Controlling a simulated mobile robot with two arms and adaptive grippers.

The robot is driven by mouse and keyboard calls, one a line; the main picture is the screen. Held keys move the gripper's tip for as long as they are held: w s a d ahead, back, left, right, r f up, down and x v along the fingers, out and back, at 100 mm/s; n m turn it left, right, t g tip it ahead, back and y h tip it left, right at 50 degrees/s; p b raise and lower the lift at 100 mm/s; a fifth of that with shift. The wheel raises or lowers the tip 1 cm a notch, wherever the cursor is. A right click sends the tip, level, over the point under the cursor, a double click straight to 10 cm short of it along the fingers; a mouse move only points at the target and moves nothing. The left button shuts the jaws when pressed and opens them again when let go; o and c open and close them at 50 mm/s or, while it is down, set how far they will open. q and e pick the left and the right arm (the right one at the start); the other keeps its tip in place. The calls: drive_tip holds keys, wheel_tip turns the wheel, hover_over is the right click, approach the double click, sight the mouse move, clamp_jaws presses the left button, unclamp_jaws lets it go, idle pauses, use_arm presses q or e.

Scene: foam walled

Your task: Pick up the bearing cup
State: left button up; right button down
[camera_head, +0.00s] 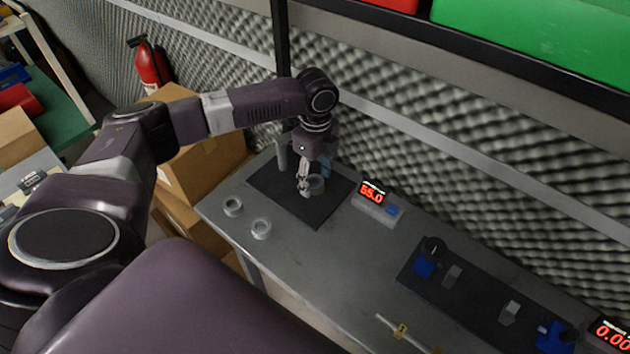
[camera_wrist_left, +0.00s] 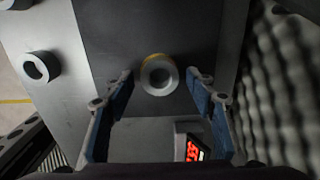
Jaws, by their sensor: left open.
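A grey ring-shaped bearing cup (camera_head: 317,186) stands on the dark mat (camera_head: 325,207). In the left wrist view the cup (camera_wrist_left: 160,62) shows its round hole and a yellowish far edge. My left gripper (camera_head: 305,188) points down at it, partly covering it in the head view. In the left wrist view the open blue-padded fingers of the gripper (camera_wrist_left: 160,84) lie to either side of the cup's image, with clear gaps. I cannot tell the exact height between fingertips and cup. My right gripper is not in view.
Two similar grey rings, a nearer one (camera_head: 261,229) and a farther one (camera_head: 233,206), stand on the grey table (camera_head: 290,262). A grey post (camera_head: 281,152) rises by the mat. A red-digit display box (camera_head: 376,208) is to the right. A foam wall (camera_head: 440,160) bounds the back.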

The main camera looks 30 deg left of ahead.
use_arm(q)
drive_tip(key=shift+f, duration=0.15)
drive_tip(key=c, duration=1.3)
